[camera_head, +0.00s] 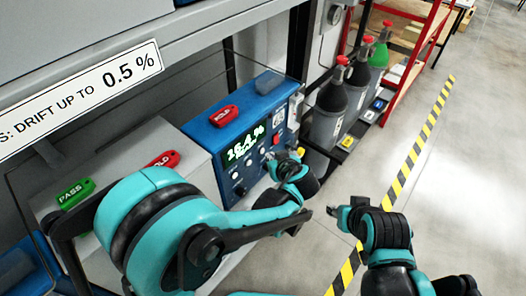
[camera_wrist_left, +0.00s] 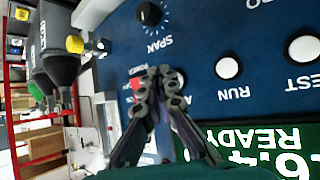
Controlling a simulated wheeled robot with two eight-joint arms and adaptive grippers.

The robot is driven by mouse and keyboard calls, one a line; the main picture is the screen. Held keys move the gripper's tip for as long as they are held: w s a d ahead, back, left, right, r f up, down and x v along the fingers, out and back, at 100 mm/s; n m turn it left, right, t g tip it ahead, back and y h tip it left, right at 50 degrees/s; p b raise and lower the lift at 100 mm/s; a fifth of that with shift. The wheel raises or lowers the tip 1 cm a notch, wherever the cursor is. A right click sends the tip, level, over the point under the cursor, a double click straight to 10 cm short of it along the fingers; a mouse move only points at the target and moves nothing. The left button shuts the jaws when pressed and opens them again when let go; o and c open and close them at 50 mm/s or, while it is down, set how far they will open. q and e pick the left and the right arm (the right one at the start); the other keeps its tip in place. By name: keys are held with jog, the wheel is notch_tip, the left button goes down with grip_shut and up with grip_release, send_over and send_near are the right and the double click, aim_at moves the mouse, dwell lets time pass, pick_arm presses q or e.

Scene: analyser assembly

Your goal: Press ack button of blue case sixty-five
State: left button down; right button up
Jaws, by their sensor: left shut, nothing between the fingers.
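The blue case (camera_head: 250,112) stands on the bench at the centre of the head view, its front panel facing right. Its lit green display (camera_head: 243,147) also shows upside down in the left wrist view (camera_wrist_left: 270,150), with READY on it. My left gripper (camera_head: 298,153) is shut and empty close to the panel; in the left wrist view its fingertips (camera_wrist_left: 158,72) overlap a white button (camera_wrist_left: 180,77) whose label is mostly hidden. Contact cannot be told. White buttons labelled RUN (camera_wrist_left: 228,68) and TEST (camera_wrist_left: 304,49) sit beside it. My right gripper (camera_head: 335,211) hangs over the floor, its opening unclear.
A black SPAN knob (camera_wrist_left: 149,13) is on the panel. A red HOLD tag (camera_head: 224,115) lies on the case. Grey cases with a green PASS tag (camera_head: 76,193) and red HOLD tag (camera_head: 162,160) stand left. Dark bottles (camera_head: 329,108) and a red rack (camera_head: 416,60) stand behind.

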pick_arm(q)
jog(key=shift+d, duration=0.1)
jog(key=s+d, duration=0.1)
jog(key=d, duration=0.1)
jog(key=s+d, duration=0.2)
dwell(0.3)
jog(key=shift+s+f, duration=0.1)
dwell(0.7)
